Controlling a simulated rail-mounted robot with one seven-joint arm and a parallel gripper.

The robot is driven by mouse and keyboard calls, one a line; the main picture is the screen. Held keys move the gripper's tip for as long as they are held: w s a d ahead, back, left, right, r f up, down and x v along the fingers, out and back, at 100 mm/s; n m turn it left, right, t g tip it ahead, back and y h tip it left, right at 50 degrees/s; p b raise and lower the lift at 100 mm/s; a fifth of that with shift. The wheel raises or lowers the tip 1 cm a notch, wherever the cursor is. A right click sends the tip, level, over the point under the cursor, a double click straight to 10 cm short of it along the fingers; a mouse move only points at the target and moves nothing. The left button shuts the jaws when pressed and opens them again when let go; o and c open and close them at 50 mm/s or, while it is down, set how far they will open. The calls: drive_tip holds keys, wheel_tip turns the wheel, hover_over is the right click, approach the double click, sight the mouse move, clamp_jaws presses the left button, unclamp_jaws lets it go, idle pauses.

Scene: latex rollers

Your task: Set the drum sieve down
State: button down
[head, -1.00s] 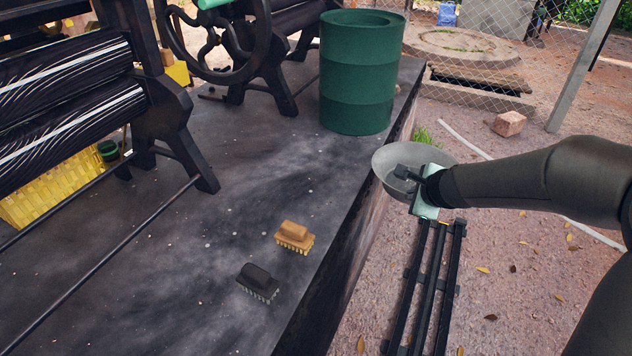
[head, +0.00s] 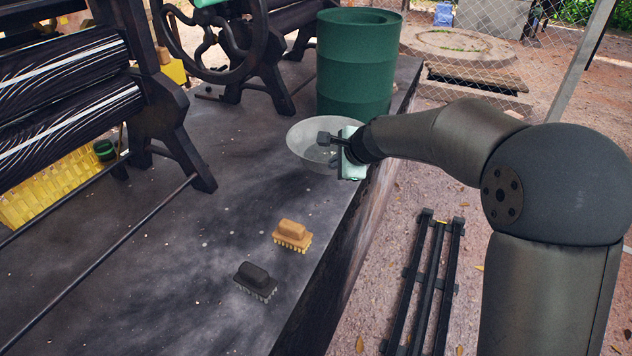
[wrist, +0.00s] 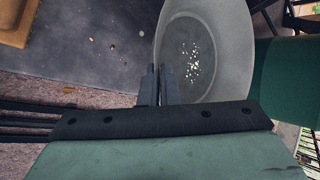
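The drum sieve is a round grey bowl-like pan (head: 312,140) in front of the green drum, over the dark bench top. My gripper (head: 330,140) is at its right rim. In the wrist view the two fingers (wrist: 158,88) are close together on the rim of the sieve (wrist: 208,50), with light specks showing in its bottom. The gripper looks shut on the rim. I cannot tell whether the underside of the sieve touches the bench.
A green drum (head: 358,62) stands just behind the sieve. A tan brush (head: 292,235) and a black brush (head: 256,281) lie on the bench (head: 150,270) nearer the front. Roller machines (head: 65,80) stand at the left. Bare bench lies left of the sieve.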

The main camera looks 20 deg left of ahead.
drive_tip(key=a+f, duration=0.1)
drive_tip(key=f, duration=0.2)
drive_tip(key=a+f, duration=0.2)
drive_tip(key=f, duration=0.1)
drive_tip(key=w+a+f, duration=0.1)
drive_tip(key=a+f, duration=0.1)
drive_tip(key=f, duration=0.1)
drive_tip(key=shift+a+f, duration=0.15)
drive_tip(key=shift+a, duration=0.05)
drive_tip(key=c, duration=1.7)
unclamp_jaws()
drive_tip(key=shift+b, duration=0.3)
